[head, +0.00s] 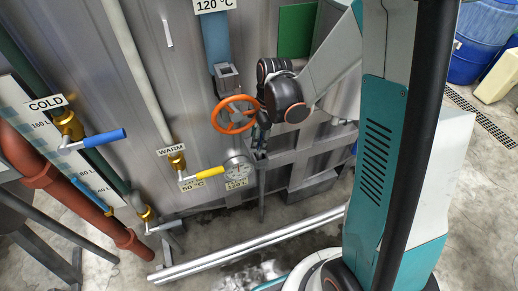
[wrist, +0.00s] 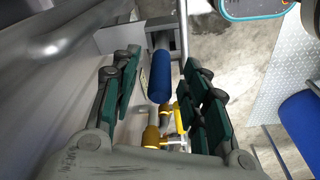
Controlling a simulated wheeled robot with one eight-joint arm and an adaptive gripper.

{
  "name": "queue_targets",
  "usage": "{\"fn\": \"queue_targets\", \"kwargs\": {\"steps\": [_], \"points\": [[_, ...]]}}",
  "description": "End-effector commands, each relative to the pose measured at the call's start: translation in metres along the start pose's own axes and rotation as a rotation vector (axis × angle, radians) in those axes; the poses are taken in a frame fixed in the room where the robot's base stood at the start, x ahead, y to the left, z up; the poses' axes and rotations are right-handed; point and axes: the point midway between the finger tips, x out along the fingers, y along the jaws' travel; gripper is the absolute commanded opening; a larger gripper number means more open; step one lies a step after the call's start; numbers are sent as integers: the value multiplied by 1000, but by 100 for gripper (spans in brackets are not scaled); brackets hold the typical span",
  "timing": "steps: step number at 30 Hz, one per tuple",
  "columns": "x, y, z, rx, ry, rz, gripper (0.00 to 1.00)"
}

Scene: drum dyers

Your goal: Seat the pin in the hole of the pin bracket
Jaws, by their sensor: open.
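My gripper (wrist: 162,76) is open, with a dark green padded finger on each side of the wrist view. A blue cylinder (wrist: 159,78) on a grey rod shows between the fingers; its depth is hard to judge, and I see no finger touching it. In the head view my gripper (head: 261,143) is small and dark, below my wrist and just right of the orange handwheel (head: 236,114). The gripper's tips are hard to make out there. I cannot clearly identify the pin or the pin bracket in either view.
A valve with a yellow handle (head: 210,172) and a round gauge (head: 238,167) are left of my gripper. A valve with a blue handle (head: 104,138) is further left. A light rail (head: 250,243) crosses the floor in front. Blue barrels (head: 470,62) stand far right.

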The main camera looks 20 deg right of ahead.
Motion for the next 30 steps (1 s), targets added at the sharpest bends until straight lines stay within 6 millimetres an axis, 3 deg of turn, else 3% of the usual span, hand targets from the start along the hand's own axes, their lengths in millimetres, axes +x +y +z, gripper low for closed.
{"fn": "queue_targets", "kwargs": {"steps": [4, 9, 23, 30], "points": [[-1, 0, 0, 0, 0, 0, 39], [-1, 0, 0, 0, 0, 0, 1], [-3, 0, 0, 0, 0, 0, 0], [-22, 0, -4, 0, 0, 0, 0]]}}
